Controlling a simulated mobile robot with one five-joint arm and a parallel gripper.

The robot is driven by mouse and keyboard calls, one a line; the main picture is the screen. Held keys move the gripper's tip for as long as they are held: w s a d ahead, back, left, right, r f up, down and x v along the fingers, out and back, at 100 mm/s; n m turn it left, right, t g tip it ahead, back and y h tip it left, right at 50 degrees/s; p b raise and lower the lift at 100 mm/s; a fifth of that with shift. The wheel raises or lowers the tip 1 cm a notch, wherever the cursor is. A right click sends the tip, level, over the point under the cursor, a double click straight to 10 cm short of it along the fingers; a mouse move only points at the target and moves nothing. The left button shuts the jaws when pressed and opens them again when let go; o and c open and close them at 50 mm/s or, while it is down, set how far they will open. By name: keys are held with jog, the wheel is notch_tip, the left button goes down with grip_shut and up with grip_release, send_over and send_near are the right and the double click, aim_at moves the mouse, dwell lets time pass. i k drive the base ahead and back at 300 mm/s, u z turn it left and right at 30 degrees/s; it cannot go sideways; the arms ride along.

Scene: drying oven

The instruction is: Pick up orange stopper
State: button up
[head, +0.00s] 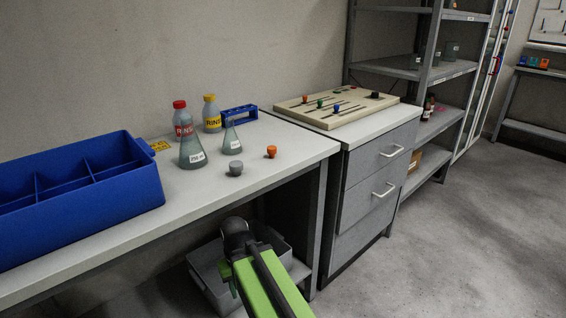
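A small orange stopper (271,152) stands on the light grey bench top (215,186), near its front right part. It is to the right of a grey stopper (235,168) and in front of a small labelled flask (232,140). Nothing touches it. My arm, green and dark grey, reaches up from the bottom of the head view and ends in a dark rounded joint below the bench's front edge, well apart from the stopper. The fingers of my gripper do not show.
A larger flask (192,150), a red-capped bottle (181,118), a yellow-capped bottle (211,114) and a blue rack (240,112) stand behind. A blue divided bin (150,180) fills the left. A grey crate (215,288) sits below.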

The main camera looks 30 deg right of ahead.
aim_at(271, 150)
jog(key=z, duration=0.45)
jog(key=k, duration=0.2)
jog(key=u, duration=2.9)
jog(key=k, duration=1.75)
jog(key=z, duration=0.85)
jog(key=i, duration=1.05)
jog(key=u, duration=0.1)
